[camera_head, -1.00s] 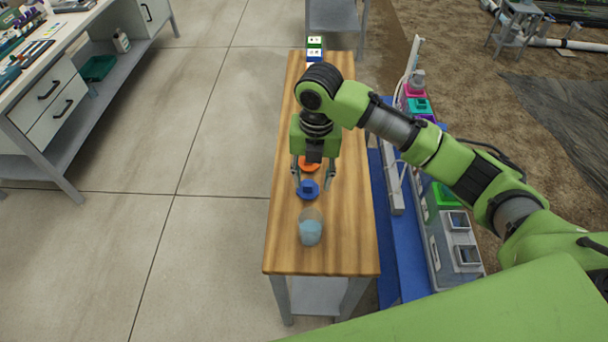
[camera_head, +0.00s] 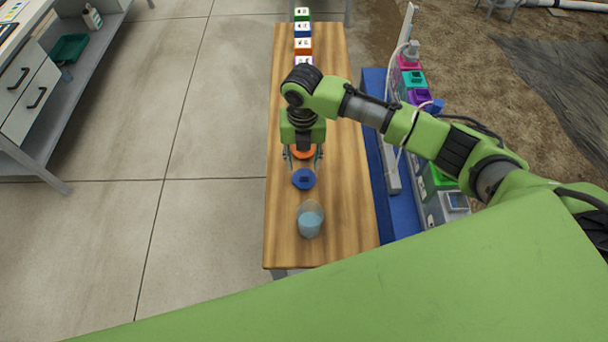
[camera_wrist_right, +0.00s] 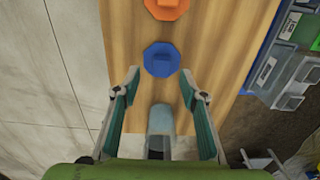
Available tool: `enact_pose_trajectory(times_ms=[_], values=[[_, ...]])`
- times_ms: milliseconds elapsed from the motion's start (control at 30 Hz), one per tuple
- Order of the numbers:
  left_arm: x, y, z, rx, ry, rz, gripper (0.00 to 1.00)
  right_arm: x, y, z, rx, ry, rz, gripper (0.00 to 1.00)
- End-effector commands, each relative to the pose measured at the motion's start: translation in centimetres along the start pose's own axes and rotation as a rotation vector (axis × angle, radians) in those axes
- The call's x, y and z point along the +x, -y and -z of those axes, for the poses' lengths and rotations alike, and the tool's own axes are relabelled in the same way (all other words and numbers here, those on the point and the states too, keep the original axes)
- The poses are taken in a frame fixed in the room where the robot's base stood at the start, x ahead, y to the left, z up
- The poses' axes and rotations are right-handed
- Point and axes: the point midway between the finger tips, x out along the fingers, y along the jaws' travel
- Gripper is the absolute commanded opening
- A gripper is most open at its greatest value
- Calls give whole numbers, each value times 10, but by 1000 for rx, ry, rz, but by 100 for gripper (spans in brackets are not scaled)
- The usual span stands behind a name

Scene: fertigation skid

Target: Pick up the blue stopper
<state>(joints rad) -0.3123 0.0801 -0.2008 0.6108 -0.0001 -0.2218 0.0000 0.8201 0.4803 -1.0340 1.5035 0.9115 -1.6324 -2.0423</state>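The blue stopper (camera_head: 303,179) lies on the wooden bench top, between an orange stopper (camera_head: 303,152) and a clear beaker (camera_head: 310,219) of pale blue liquid. It also shows in the right wrist view (camera_wrist_right: 161,59), just beyond the fingertips. My right gripper (camera_head: 303,160) is open and empty, pointing down above the bench beside the blue stopper. In the right wrist view its two fingers (camera_wrist_right: 160,84) are spread wide, with the beaker (camera_wrist_right: 160,120) showing between them. My left gripper is out of view.
Several coloured, labelled blocks (camera_head: 303,28) stand in a row at the bench's far end. A blue stand (camera_head: 404,215) with coloured containers runs along the bench's right side. A white drawer cabinet (camera_head: 28,85) stands at left, with open floor between.

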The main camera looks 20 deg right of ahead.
Motion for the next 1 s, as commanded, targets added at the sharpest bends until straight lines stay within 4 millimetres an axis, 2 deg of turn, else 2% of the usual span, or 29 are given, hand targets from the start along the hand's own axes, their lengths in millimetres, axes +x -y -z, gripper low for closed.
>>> enact_pose_trajectory(times_ms=[100,233,400,633,767,1000], values=[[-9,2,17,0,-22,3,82,12,2,2,1,-6,3,39],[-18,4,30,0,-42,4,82,32,3,3,0,-6,2,39],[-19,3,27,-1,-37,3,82,50,3,2,1,-2,2,39],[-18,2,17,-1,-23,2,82,51,3,1,0,-1,1,39],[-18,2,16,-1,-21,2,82,51,3,1,0,-1,1,5],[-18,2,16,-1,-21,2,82,51,3,1,0,0,0,4]])
